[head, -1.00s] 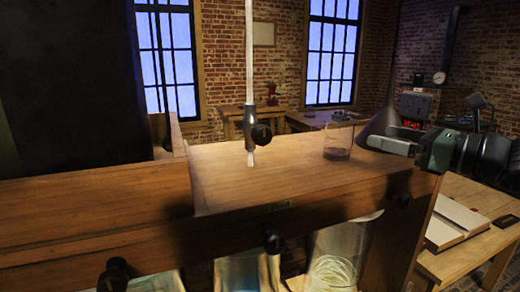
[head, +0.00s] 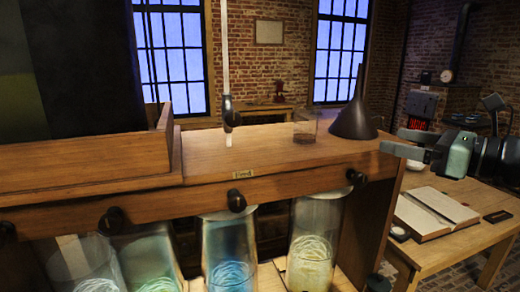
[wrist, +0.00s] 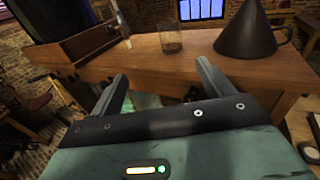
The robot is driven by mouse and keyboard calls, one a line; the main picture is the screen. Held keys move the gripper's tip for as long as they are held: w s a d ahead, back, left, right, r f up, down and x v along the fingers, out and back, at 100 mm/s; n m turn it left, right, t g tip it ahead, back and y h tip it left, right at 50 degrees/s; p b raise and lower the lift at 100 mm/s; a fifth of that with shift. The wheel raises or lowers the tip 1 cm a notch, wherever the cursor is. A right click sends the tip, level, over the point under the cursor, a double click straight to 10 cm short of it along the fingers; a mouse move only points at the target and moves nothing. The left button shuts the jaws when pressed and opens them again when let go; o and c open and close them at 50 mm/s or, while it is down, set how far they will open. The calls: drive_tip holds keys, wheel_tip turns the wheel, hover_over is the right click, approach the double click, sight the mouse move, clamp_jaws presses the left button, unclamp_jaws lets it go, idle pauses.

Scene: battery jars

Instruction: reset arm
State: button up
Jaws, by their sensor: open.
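My gripper (head: 406,143) is at the right in the head view, beside the right end of the wooden shelf top (head: 220,155). Its jaws are open, with nothing between them. In the wrist view my gripper (wrist: 160,80) shows two spread fingers pointing toward the shelf's front edge. A dark funnel (head: 355,112) stands mouth-down on the shelf top, left of my gripper and apart from it. A small glass beaker (head: 304,128) with a little dark residue stands to the funnel's left. Both the funnel (wrist: 246,32) and the beaker (wrist: 171,39) also show in the wrist view.
Several glass jars, one bluish (head: 229,250) and one yellowish (head: 312,245), stand below the shelf, under black knobs. A clamped vertical glass tube (head: 225,60) hangs over the shelf. An open book (head: 437,213) lies on the lower right table (head: 470,245).

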drive_tip(key=s+a+f+n+g+h+b, duration=0.1)
drive_tip(key=s+a+f+n+g+b, duration=0.2)
drive_tip(key=s+a+f+n+g, duration=1.15)
drive_tip(key=s+d+f+n+t+h+b, duration=0.1)
drive_tip(key=s+f+n+h+b, duration=0.2)
drive_tip(key=s+f+n+h, duration=0.6)
drive_tip(key=f+n+h, duration=0.1)
drive_tip(key=n, duration=1)
drive_tip(key=shift+s+d+f+t, duration=0.3)
drive_tip(key=shift+s+t, duration=0.05)
drive_tip(key=shift+s, duration=0.05)
